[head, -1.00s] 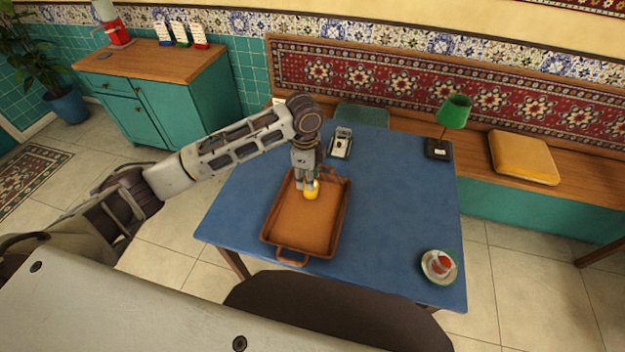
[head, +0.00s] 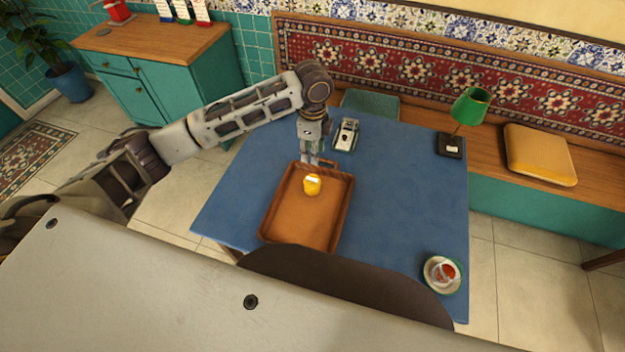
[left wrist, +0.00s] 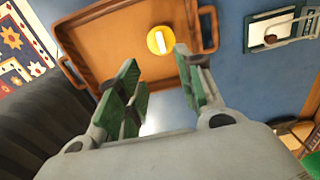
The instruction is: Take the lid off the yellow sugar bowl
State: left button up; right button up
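The yellow sugar bowl (head: 312,187) stands in the brown tray (head: 264,234) on the blue table. A pale bar shows on its top, also in the left wrist view, where the bowl (left wrist: 153,45) is a yellow disc. I cannot tell for sure whether that bar is a lid handle. My left gripper (head: 311,163) hangs over the tray's far end, behind the bowl and apart from it. In the left wrist view its green-padded fingers (left wrist: 156,57) are spread, with the bowl beyond their tips. A pale patch shows between them, unclear. My right gripper is out of view.
A green lamp (head: 470,105) stands at the table's far right. A saucer with a red-filled glass (head: 443,272) stands at the front right. The table between is bare.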

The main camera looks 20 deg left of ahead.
pick_arm(q)
send_over(313, 178)
jog(key=shift+s+f, duration=0.2)
jog(key=shift+f, duration=4.15)
jog(key=shift+f, duration=0.1)
jog(key=shift+w+f+p, duration=0.1)
jog(key=shift+f+p, duration=0.3)
jog(key=shift+f, duration=2.1)
grip_shut()
